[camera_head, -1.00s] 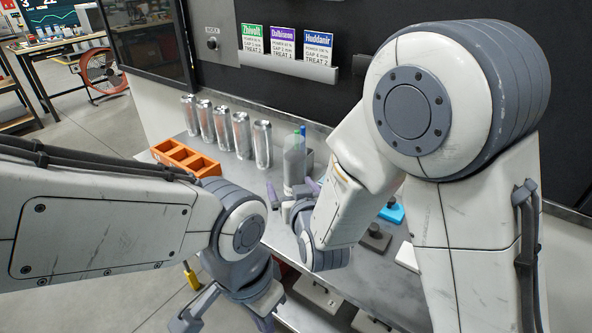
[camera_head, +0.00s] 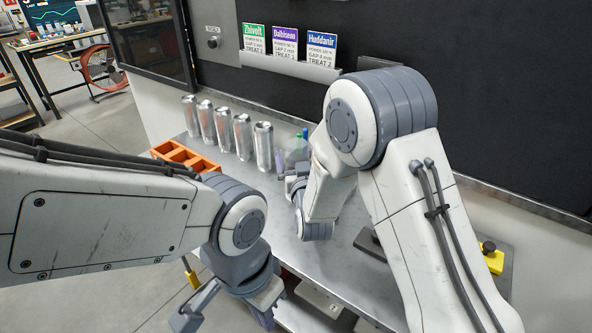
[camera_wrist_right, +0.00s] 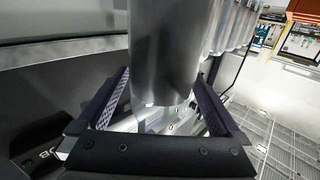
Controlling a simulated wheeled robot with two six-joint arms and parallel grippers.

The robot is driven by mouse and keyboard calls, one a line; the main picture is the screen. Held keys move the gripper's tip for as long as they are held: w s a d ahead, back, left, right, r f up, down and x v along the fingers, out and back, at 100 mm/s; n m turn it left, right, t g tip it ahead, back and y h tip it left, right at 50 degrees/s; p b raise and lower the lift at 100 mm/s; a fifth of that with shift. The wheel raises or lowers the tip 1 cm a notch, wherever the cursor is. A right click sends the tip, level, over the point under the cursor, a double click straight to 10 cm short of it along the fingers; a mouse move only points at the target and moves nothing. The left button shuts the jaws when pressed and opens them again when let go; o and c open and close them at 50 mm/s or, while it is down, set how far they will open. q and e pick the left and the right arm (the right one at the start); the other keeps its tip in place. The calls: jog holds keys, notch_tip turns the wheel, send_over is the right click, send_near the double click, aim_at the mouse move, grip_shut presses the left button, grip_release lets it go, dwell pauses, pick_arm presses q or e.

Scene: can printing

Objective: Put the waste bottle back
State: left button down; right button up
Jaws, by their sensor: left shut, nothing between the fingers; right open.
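The waste bottle appears to be the pale grey, see-through bottle (camera_head: 295,150) standing at the back of the steel bench, right of the cans. It is partly hidden by my right arm. My right gripper (camera_head: 291,184) is close in front of it, its fingers small and partly hidden. In the right wrist view, a grey cylinder (camera_wrist_right: 165,50), which looks like this bottle, stands between the open fingers of the right gripper (camera_wrist_right: 160,110), with gaps at both sides. My left gripper (camera_head: 264,318) is shut and empty, low at the front edge, fingers partly cut off.
Several silver cans (camera_head: 223,130) stand in a row left of the bottle. An orange rack (camera_head: 185,156) lies in front of them. A yellow block with a black knob (camera_head: 493,258) is at the right. Bare bench (camera_head: 340,265) shows in the middle front.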

jog(key=shift+w+a, duration=0.15)
jog(key=shift+w, duration=0.7)
grip_shut()
jog(key=shift+r, duration=0.1)
